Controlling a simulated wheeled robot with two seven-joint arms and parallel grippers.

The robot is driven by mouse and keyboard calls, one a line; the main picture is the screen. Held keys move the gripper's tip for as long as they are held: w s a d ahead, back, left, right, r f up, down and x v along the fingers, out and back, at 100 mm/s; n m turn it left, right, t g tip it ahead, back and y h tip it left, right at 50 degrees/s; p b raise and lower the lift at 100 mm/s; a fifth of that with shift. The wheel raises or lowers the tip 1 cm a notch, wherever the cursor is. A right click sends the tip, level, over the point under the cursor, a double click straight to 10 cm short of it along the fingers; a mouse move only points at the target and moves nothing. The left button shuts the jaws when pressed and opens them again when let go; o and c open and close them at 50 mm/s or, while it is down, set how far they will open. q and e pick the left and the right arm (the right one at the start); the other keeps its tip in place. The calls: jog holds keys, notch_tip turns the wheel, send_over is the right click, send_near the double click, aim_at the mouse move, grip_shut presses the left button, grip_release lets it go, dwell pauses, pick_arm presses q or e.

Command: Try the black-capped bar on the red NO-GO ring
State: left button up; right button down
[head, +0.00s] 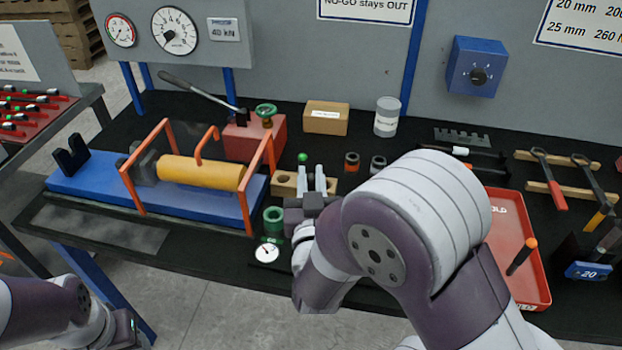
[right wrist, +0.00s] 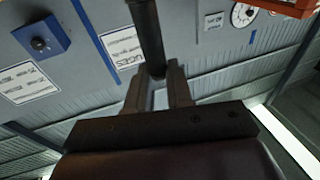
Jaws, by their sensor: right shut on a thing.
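My right gripper (head: 314,184) is over the front middle of the bench, just in front of a wooden block (head: 284,184). In the right wrist view its fingers (right wrist: 158,88) are shut on a dark round bar (right wrist: 148,38). The bar is hard to make out in the head view, and I cannot tell its cap colour. A small dark ring with red (head: 352,161) stands to the right of the gripper, apart from it. My left gripper (head: 127,328) is at the lower left, barely in view.
A blue-based rig with a yellow cylinder (head: 200,172) and orange frames fills the bench's left. A dial gauge (head: 266,253) lies near the front edge. A red tray (head: 512,215) and hand tools are at the right. A rack of capped bars (head: 32,110) stands far left.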

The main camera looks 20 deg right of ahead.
jog(key=shift+f, duration=0.2)
jog(key=shift+f+b, duration=1.75)
jog(key=shift+b, duration=0.15)
jog(key=c, duration=0.9)
grip_release()
jog(key=shift+c, duration=0.2)
jog(key=v, duration=1.2)
jog(key=shift+s+b, duration=0.3)
jog(key=shift+s, duration=0.05)
jog(key=shift+a, duration=0.1)
